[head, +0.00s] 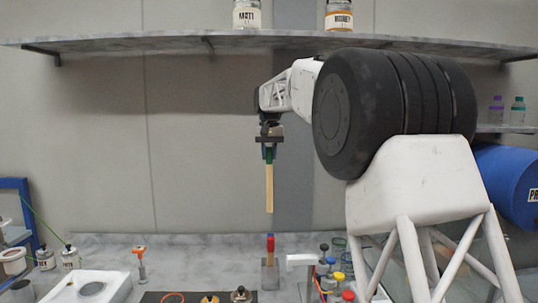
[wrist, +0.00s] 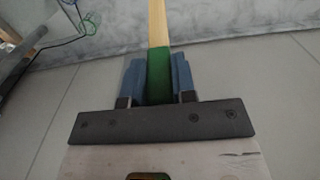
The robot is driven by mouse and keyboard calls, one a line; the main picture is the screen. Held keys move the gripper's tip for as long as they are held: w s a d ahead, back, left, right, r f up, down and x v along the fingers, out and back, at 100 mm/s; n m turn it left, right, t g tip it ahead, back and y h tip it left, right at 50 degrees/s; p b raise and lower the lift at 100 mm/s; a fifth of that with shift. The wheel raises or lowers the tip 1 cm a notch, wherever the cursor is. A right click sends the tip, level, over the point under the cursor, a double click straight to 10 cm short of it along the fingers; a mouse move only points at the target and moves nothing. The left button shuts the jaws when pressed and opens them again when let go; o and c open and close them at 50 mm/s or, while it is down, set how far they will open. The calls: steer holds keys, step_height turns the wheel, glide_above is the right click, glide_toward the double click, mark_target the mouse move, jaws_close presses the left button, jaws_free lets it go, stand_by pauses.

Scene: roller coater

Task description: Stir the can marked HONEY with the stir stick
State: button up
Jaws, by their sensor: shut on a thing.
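My gripper (head: 269,153) is shut on the stir stick (head: 269,190), holding it by its green end with the pale wooden part hanging straight down in the air above the bench. In the wrist view the blue fingers of my gripper (wrist: 160,75) press on both sides of the green handle, and the wood of the stir stick (wrist: 158,22) runs out beyond. The can marked HONEY (head: 339,16) stands on the high shelf at the upper right, its top cut off by the frame edge. The stick is well below and left of that can.
A can marked MATT (head: 247,14) stands on the same shelf (head: 180,42). Below the stick, a red-handled tool (head: 270,245) stands upright in a block. Several coloured knobs (head: 331,261), small cans (head: 70,257) and a white device (head: 95,287) occupy the bench. A blue drum (head: 510,180) is at right.

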steer(key=s+a+f, duration=0.7)
steer(key=s+a, duration=0.3)
steer(key=s, duration=0.1)
steer(key=s+a+f, duration=0.8)
steer(key=s+a, duration=0.2)
steer(key=s, duration=0.2)
steer(key=shift+s+a, duration=0.25)
steer(key=shift+s, duration=0.05)
steer(key=shift+w+f, duration=0.1)
steer(key=shift+f, duration=0.05)
step_height(320, 180, down, 12)
steer(key=shift+r, duration=0.2)
stand_by(1.1)
steer(key=shift+a, duration=0.2)
stand_by(0.5)
